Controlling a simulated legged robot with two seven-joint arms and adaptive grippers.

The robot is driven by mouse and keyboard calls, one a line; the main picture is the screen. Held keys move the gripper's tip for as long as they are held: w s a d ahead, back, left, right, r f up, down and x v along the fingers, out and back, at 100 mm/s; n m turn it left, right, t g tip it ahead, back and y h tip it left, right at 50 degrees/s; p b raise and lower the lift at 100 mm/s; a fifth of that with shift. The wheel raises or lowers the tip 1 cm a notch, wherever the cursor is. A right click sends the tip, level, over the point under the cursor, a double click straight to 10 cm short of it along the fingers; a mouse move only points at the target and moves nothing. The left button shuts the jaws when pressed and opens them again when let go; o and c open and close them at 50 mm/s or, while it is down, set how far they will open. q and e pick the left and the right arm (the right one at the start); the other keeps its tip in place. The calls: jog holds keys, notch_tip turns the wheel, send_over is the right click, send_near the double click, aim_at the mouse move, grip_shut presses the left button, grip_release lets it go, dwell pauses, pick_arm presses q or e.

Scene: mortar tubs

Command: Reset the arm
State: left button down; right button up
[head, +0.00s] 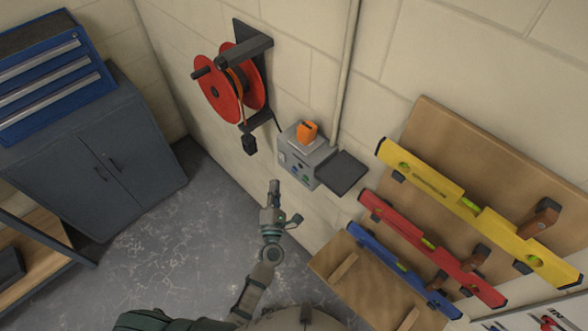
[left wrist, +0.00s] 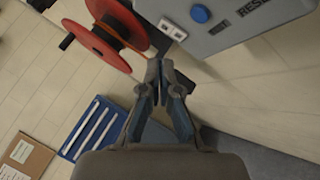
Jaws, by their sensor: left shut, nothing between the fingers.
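My left gripper (head: 273,187) is in the middle of the head view, pointing up toward the wall. In the left wrist view, its two fingertips (left wrist: 160,66) meet; it is shut and empty. A grey wall box (head: 305,160) with an orange knob (head: 307,132) on top and small buttons on its front is just above and right of the gripper. In the left wrist view, the grey box (left wrist: 232,22) is at the upper right, with a blue button (left wrist: 200,13) and partly cut-off lettering. The gripper appears apart from the box. My right gripper is not in view.
A red cable reel (head: 216,88) hangs on the wall left of the box. Yellow, red and blue spirit levels (head: 430,243) hang on a wooden board at right. A dark cabinet (head: 100,165) with a blue drawer chest (head: 50,75) stands left. The floor between is clear.

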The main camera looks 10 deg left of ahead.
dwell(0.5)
pick_arm(q)
jog(key=s+f+m+g+h+b, duration=0.15)
jog(key=s+f+m+g, duration=0.35)
jog(key=f, duration=0.8)
jog(key=s+f+m+g+h, duration=0.1)
jog(key=s+f+m+h, duration=0.15)
jog(key=f+m, duration=0.7)
jog(key=s+f+m+g+h+b, duration=0.1)
jog(key=s+f+m+g, duration=0.3)
jog(key=f, duration=1.3)
jog(key=s+a+f+m+g+y+b, duration=0.1)
jog(key=s+a+f+m+g, duration=0.1)
jog(key=s+f, duration=0.55)
jog(key=s+a+f+m+g, duration=0.2)
jog(key=s+f, duration=0.4)
jog(key=s, duration=0.3)
jog(key=s+a+f+m+g+y, duration=0.1)
jog(key=s+a+f+m+g, duration=0.1)
jog(key=s, duration=0.7)
jog(key=s+a+f+m+g+b, duration=0.1)
jog(key=s+a+f+m+g, duration=0.2)
jog(key=s, duration=0.7)
notch_tip(320, 180, down, 3)
jog(key=shift+a+r+m+y, duration=0.15)
jog(key=shift+a+m+y, duration=0.25)
jog(key=shift+a, duration=0.8)
jog(key=shift+w, duration=0.1)
